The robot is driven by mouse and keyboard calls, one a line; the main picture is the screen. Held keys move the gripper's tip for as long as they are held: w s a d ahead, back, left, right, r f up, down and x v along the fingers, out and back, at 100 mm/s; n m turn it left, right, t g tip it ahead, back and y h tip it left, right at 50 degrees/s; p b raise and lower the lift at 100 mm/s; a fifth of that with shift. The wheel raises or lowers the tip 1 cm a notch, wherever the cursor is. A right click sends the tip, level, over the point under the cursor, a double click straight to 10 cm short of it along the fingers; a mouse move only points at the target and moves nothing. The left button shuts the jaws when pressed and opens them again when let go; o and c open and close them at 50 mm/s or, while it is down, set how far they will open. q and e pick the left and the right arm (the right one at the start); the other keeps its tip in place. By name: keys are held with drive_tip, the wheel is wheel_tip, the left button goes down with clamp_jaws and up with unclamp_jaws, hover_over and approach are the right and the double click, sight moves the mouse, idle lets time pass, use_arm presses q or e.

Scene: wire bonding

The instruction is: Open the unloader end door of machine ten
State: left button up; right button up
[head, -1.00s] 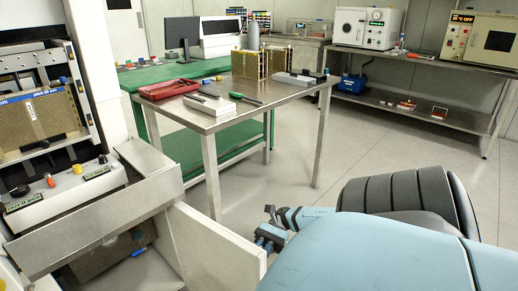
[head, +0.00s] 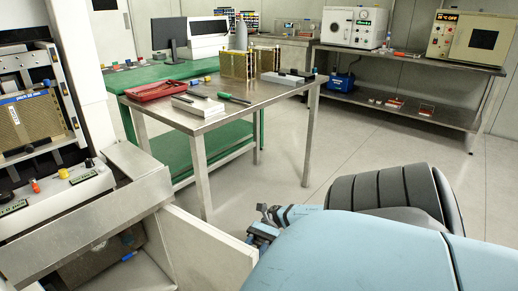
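A machine with a slanted metal front fills the left side of the head view. A pale, flat door panel (head: 203,252) stands swung out from its end, with its free edge toward the right. Behind the panel the lower compartment (head: 95,262) is exposed. My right gripper (head: 258,225), dark with blue parts, is at the upper corner of the door's free edge. My own blue arm partly hides it, and I cannot tell whether its fingers touch the door. My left gripper is not in view.
A steel table (head: 215,112) with a red tray (head: 158,90) and tools stands beyond the door. A green bench (head: 140,75) is behind it. A steel shelf bench (head: 400,105) with instruments lines the back right. The floor (head: 335,150) between is clear.

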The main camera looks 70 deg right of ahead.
drive_tip(key=s+d, duration=0.1)
drive_tip(key=d, duration=1.2)
drive_tip(key=shift+s+d, duration=0.2)
drive_tip(key=shift+s, duration=0.05)
